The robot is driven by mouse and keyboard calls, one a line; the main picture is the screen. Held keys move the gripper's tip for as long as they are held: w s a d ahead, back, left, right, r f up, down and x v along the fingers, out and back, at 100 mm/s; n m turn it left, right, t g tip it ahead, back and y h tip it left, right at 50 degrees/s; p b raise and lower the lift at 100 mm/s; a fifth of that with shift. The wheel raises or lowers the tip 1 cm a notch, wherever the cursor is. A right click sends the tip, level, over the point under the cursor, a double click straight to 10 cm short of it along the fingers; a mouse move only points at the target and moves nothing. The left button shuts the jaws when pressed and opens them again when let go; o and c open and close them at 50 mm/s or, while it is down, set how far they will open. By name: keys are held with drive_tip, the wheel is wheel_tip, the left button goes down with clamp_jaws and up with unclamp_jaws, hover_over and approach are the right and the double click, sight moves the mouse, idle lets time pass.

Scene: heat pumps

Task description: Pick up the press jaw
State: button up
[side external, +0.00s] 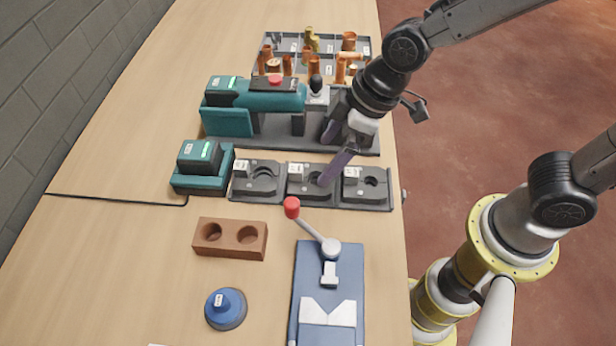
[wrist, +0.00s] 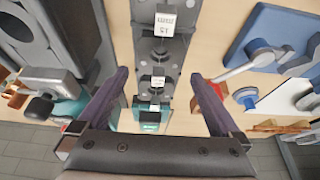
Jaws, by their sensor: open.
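A dark tray (side external: 345,204) has several bays in a row, with dark grey press jaws carrying white labels: left jaw (side external: 262,180), middle jaw (side external: 298,184) and right jaw (side external: 370,184). My gripper (side external: 326,183) is open and empty, its purple fingers reaching down by the middle jaw and partly covering it. In the wrist view the tray runs between the two spread fingers of my gripper (wrist: 160,76). The nearest label there reads like 15 mm, on a jaw (wrist: 162,48) at the top. Whether the fingertips touch anything, I cannot tell.
A teal press tool (side external: 270,101) lies behind the tray, and a teal charger (side external: 200,182) stands to its left. Copper fittings sit in a sectioned tray (side external: 366,46) at the back.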

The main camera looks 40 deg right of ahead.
sight(306, 178)
drive_tip(key=shift+x, duration=3.4)
drive_tip(key=shift+c, duration=0.2)
drive_tip(key=shift+w+a+r, duration=0.1)
drive_tip(key=shift+r, duration=0.05)
clamp_jaws()
drive_tip(key=shift+r, duration=0.45)
wheel_tip(306, 178, up, 3)
drive_tip(key=shift+f, duration=0.2)
drive_tip(key=s+d+r, duration=0.8)
drive_tip(key=s+r, duration=0.1)
drive_tip(key=s, duration=0.2)
drive_tip(key=shift+s+r, duration=0.25)
drive_tip(key=shift+s, duration=0.1)
